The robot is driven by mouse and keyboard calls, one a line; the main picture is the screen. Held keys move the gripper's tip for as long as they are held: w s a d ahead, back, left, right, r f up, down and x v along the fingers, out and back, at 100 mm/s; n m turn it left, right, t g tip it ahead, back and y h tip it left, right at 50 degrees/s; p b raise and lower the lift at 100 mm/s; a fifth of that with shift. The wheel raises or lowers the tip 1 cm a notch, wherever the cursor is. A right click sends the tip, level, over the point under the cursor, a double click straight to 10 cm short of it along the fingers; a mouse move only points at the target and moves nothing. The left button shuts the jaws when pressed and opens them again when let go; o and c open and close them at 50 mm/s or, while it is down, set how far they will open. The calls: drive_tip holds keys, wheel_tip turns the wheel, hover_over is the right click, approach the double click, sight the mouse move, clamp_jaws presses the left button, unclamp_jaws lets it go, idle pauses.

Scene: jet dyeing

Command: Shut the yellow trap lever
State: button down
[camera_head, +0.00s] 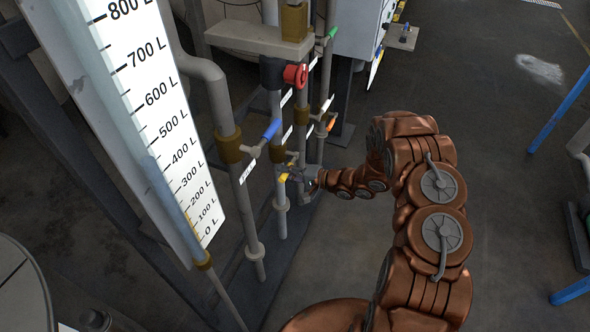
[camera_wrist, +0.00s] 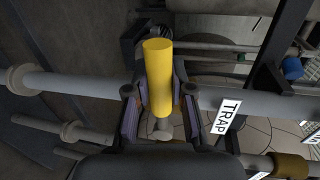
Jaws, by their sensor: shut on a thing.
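The yellow trap lever (camera_wrist: 158,62) stands between the fingers of my gripper (camera_wrist: 160,92) in the wrist view, with a finger on each side of it. A white TRAP label (camera_wrist: 226,115) hangs on the grey pipe just to the right of it. In the head view the yellow lever (camera_head: 284,177) shows small on its pipe, at the tip of my gripper (camera_head: 298,176). My gripper is shut on the lever. The fingers hide part of the lever's lower end and its valve.
A blue lever (camera_head: 271,130) is on the pipe to the left. A red round handle (camera_head: 295,75), an orange lever (camera_head: 332,124) and a green lever (camera_head: 333,32) are on nearby pipes. A tall litre gauge (camera_head: 165,110) stands at left. Open floor (camera_head: 500,120) lies to the right.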

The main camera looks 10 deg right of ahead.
drive_tip(key=shift+r, duration=0.1)
drive_tip(key=c, duration=1)
unclamp_jaws()
drive_tip(key=v, duration=1.2)
drive_tip(key=shift+w, duration=0.1)
